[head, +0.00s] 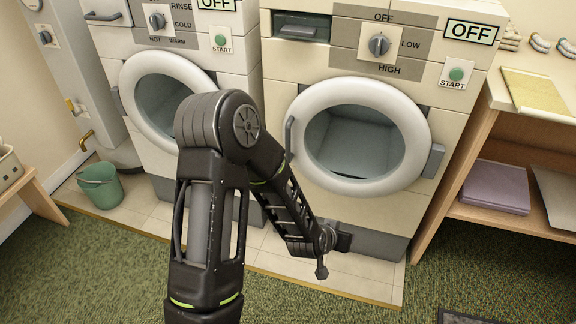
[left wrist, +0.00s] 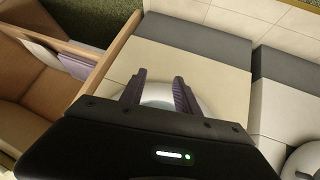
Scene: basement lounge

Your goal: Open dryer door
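The dryer (head: 450,110) is the cream machine on the right in the head view, with a LOW/HIGH dial and an OFF sign. Its round door (head: 415,118) with a pale ring looks shut. A grey handle (head: 289,136) is on the ring's left edge, and a hinge (head: 433,160) is on the right. My left arm reaches up and bends down before the dryer; the left gripper (head: 342,240) is low by its grey base, below the door. In the left wrist view its fingers (left wrist: 158,92) are apart and empty, with the dryer front (left wrist: 215,85) behind. My right gripper is not in view.
A washer (head: 115,42) with a round door stands left of the dryer. A wooden shelf unit (head: 455,190) stands close on the right, with a purple folded item (head: 496,186). A green bucket (head: 99,186) is on the tiles at left. Green carpet (head: 90,285) in front is mostly clear.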

